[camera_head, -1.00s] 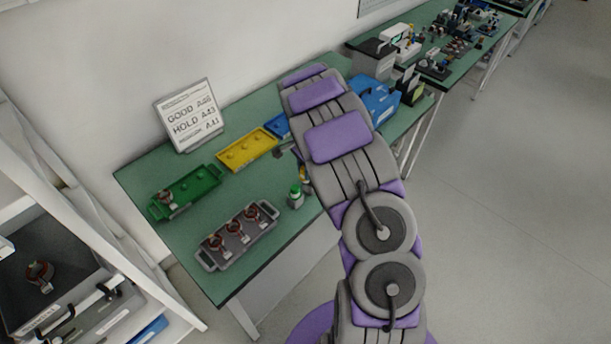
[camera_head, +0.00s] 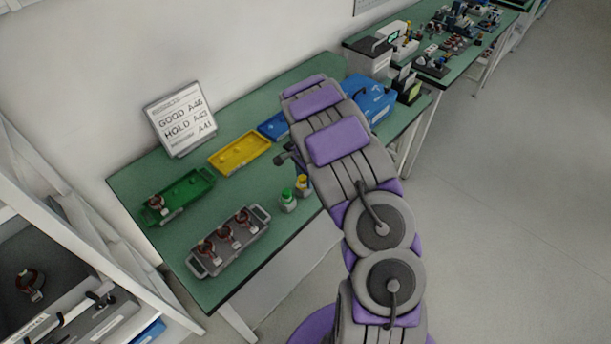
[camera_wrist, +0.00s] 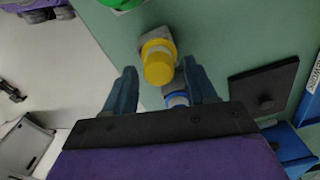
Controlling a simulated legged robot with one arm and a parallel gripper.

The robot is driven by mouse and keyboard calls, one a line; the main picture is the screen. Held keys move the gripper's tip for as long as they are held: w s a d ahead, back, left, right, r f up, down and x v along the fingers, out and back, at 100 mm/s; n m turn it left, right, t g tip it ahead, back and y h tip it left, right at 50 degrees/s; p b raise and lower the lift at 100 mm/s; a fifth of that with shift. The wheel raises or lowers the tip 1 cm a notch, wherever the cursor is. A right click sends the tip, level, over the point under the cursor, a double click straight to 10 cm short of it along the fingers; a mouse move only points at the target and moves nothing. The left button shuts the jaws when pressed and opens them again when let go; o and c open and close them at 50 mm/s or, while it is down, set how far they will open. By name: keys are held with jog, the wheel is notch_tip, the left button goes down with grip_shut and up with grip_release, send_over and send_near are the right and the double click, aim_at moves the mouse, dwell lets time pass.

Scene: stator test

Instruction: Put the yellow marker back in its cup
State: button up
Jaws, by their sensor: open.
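The yellow marker (camera_wrist: 159,68) shows in the wrist view as a yellow round top above a pale grey body or cup (camera_wrist: 155,36). I cannot tell marker and cup apart there. In the head view the yellow top (camera_head: 303,183) is beside a green-topped white cup (camera_head: 288,200), near the table's front edge. My gripper (camera_wrist: 160,66) is open, with one finger on each side of the yellow top, and no contact is clear. In the head view my gripper (camera_head: 283,157) is partly hidden by my arm.
A blue-topped item (camera_wrist: 177,99) is close by between my fingers, and a green top (camera_wrist: 122,4) is at the upper edge. A grey tray (camera_head: 258,212) with several copper parts, a green tray (camera_head: 203,180), a yellow tray (camera_head: 222,168) and a sign (camera_head: 180,120) stand on the green table.

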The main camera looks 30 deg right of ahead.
jog(key=shift+a+r, duration=0.2)
jog(key=shift+a, duration=0.2)
jog(key=shift+a+r, duration=0.15)
jog(key=shift+r, duration=0.5)
jog(key=s+a+r+n+p, duration=0.1)
jog(key=s+r, duration=0.2)
jog(key=r, duration=0.6)
jog(key=s+a+r+n+p, duration=0.15)
jog(key=s+r, duration=0.25)
jog(key=r, duration=0.5)
jog(key=s+a+r+n, duration=0.2)
jog(key=s+a+n, duration=0.2)
jog(key=s, duration=0.7)
jog(key=s+a+r+n+g, duration=0.1)
jog(key=s+a+r+n, duration=0.2)
jog(key=s, duration=0.8)
jog(key=s+a+r+n, duration=0.3)
jog(key=s+a+n, duration=0.3)
jog(key=s, duration=0.5)
jog(key=shift+a+n+g, duration=0.3)
jog(key=shift+n+g, duration=0.1)
jog(key=shift+n, duration=0.05)
jog(key=shift+c, duration=0.2)
